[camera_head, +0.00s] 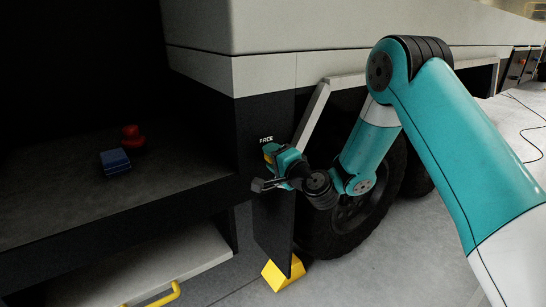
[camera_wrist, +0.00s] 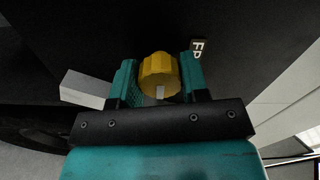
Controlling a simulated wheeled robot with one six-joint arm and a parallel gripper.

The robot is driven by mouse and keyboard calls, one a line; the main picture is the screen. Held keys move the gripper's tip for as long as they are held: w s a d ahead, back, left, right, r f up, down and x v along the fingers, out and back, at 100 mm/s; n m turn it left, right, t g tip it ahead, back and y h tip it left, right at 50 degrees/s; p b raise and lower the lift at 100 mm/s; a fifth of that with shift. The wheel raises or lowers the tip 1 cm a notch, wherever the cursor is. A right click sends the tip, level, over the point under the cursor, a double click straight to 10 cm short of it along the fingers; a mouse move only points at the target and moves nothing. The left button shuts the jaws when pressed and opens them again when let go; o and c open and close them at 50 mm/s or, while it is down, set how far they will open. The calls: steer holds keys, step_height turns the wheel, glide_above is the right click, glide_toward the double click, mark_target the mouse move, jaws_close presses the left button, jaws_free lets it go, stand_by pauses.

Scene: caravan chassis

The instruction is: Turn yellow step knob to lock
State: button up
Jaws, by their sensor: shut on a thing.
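The yellow step knob (camera_wrist: 160,72) shows in the wrist view, on a dark panel. It is round with a ridged edge and has a pale mark on its front. My gripper (camera_wrist: 160,78) is shut on it, with one teal finger on each side. In the head view my gripper (camera_head: 273,163) is at the dark panel, just below the white "FREE" label (camera_head: 266,140). There the knob is mostly hidden by my gripper. Part of the label (camera_wrist: 199,48) also shows in the wrist view, to the right of the knob.
A dark shelf (camera_head: 60,205) at left holds a blue box (camera_head: 115,161) and a red object (camera_head: 132,136). A yellow wedge (camera_head: 283,275) is on the floor below the panel. A wheel (camera_head: 355,215) stands behind my arm. The floor at lower right is clear.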

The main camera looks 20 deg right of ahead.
steer(key=shift+d, duration=0.1)
steer(key=o, duration=0.9)
steer(key=b+v, duration=1.7)
steer(key=b, duration=0.5)
steer(key=shift+s, duration=0.2)
